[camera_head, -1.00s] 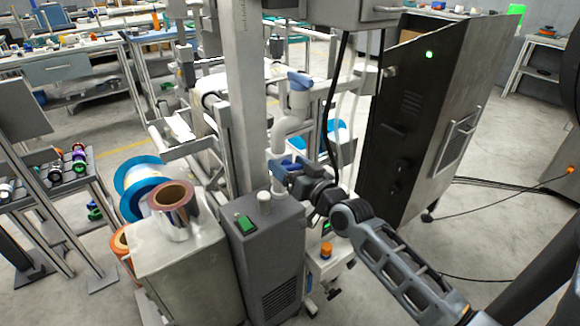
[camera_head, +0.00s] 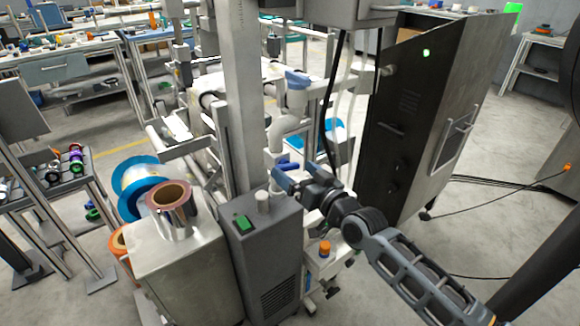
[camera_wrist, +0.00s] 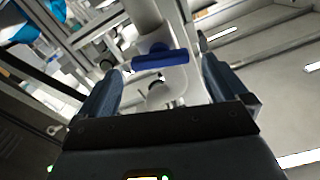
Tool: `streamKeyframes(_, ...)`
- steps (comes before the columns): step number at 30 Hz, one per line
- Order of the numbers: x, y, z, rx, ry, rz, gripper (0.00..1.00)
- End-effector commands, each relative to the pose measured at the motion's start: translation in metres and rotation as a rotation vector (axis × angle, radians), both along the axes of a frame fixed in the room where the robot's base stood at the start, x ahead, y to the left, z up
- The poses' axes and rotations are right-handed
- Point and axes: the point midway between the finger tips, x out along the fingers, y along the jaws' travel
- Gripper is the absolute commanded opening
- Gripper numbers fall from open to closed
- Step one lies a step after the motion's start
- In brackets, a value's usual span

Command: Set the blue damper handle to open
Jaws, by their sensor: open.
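The blue damper handle (camera_wrist: 160,60) is a short bar on a white pipe (camera_wrist: 150,18). In the wrist view it lies crosswise, ahead of my gripper (camera_wrist: 162,66) and between its two fingers in the picture, with a gap on each side. I see no contact. In the head view a bit of the blue handle (camera_head: 288,164) shows on the lower part of the white pipe (camera_head: 277,135), just beyond my gripper (camera_head: 296,180). My gripper is open and empty. Its fingers and wrist hide part of the handle's mount in the head view.
A grey cabinet with a green button (camera_head: 244,222) stands just left of my gripper. A metal box (camera_head: 190,265) carries a copper-coloured roll (camera_head: 172,198). A tall dark cabinet (camera_head: 415,125) stands to the right. A metal post (camera_head: 242,100) rises behind left. Black and white cables hang nearby.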

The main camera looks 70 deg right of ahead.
Motion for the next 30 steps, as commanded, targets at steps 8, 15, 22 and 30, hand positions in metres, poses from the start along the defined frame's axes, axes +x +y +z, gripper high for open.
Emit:
streamKeyframes(8,-0.028,0.019,-0.001,0.0,0.002,0.001,1.0)
streamKeyframes(15,-0.033,0.023,0.0,0.001,0.0,0.001,1.0)
streamKeyframes(22,-0.033,0.022,-0.002,0.003,0.003,-0.002,1.0)
streamKeyframes(30,-0.05,0.022,-0.023,0.058,0.049,-0.058,1.0)
